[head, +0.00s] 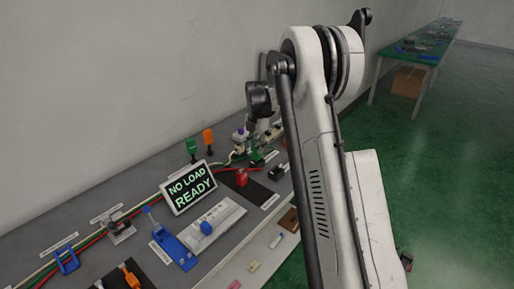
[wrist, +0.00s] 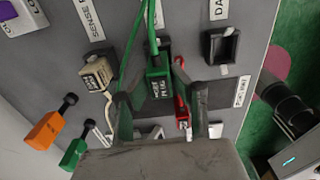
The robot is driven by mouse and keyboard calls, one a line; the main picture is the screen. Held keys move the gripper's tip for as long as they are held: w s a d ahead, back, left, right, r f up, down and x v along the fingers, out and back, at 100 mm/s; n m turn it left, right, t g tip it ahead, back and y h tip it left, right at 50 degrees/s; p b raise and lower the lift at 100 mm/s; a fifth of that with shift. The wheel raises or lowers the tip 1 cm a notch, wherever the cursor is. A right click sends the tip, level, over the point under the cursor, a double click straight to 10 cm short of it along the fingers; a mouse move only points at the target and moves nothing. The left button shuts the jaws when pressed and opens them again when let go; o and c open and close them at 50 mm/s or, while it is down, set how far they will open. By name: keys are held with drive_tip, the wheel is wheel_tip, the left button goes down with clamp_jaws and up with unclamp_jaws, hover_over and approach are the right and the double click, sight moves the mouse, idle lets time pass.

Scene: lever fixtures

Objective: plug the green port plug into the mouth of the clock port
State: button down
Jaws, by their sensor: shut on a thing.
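The green port plug (wrist: 157,85) is a small block with white lettering and a green cable, at the middle of the wrist view. My gripper (wrist: 160,112) is shut on it, one finger on each side. In the head view, my gripper (head: 257,142) is over the grey bench, with a green part (head: 258,156) at its tip. I cannot make out the clock port's mouth for certain; the plug and fingers cover the area beneath them. I cannot tell whether the plug sits in a port or above the bench.
Close to the plug are a red plug (wrist: 182,108), a beige plug (wrist: 97,72) with a cable, and a black open socket (wrist: 222,46). Orange (wrist: 45,130) and green (wrist: 72,153) handles stand at lower left. A display reading "NO LOAD READY" (head: 188,187) stands on the bench.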

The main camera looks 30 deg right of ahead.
sight(257, 146)
drive_tip(key=shift+f+b, duration=1.2)
drive_tip(key=shift+f, duration=0.55)
drive_tip(key=c, duration=1.4)
unclamp_jaws()
drive_tip(key=shift+c, duration=0.2)
wheel_tip(257, 146, up, 12)
